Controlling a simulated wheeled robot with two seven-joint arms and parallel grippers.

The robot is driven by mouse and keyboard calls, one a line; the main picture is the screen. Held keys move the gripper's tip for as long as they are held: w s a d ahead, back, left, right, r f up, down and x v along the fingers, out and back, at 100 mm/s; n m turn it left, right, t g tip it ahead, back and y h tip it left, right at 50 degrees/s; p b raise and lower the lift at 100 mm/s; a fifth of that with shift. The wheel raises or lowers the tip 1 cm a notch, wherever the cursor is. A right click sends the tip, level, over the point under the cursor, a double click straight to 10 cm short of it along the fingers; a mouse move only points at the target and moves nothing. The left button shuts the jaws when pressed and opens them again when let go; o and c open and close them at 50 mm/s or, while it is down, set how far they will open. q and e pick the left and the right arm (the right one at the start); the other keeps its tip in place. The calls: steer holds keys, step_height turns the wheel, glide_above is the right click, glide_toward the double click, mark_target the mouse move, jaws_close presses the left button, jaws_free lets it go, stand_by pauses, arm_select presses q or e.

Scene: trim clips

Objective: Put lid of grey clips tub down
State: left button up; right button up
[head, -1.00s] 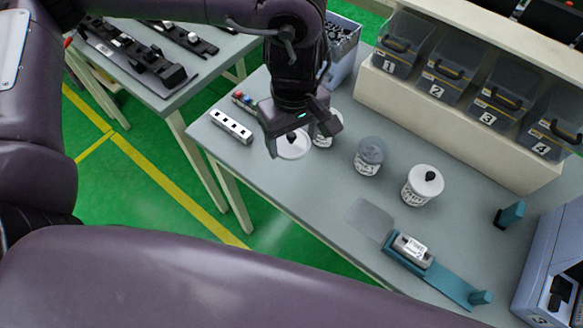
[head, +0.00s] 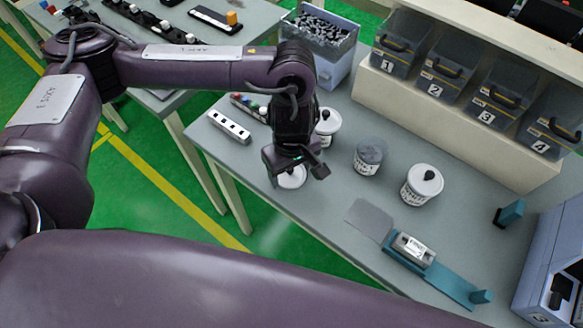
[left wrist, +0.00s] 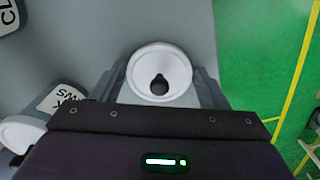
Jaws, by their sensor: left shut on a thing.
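The lid (head: 291,178) is white and round with a black knob. The lid also shows between the fingers in the left wrist view (left wrist: 175,86). It is low over the front left part of the table; I cannot tell whether it touches the top. The grey clips tub (head: 368,158) stands without a lid to the right of the gripper, with grey contents showing. My right gripper is not in view.
A lidded white tub (head: 327,127) stands close behind the gripper, another (head: 422,184) farther right. A white slotted block (head: 229,127) lies left. A teal fixture (head: 440,275) and grey pad (head: 369,219) lie at front right. The table's front edge is near the lid.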

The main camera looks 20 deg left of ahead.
mark_target(292, 171)
arm_select(q)
steer(key=shift+f, duration=0.15)
steer(key=o, duration=0.9)
steer(key=shift+o, duration=0.2)
steer(key=shift+r, duration=0.75)
step_height(292, 171, up, 11)
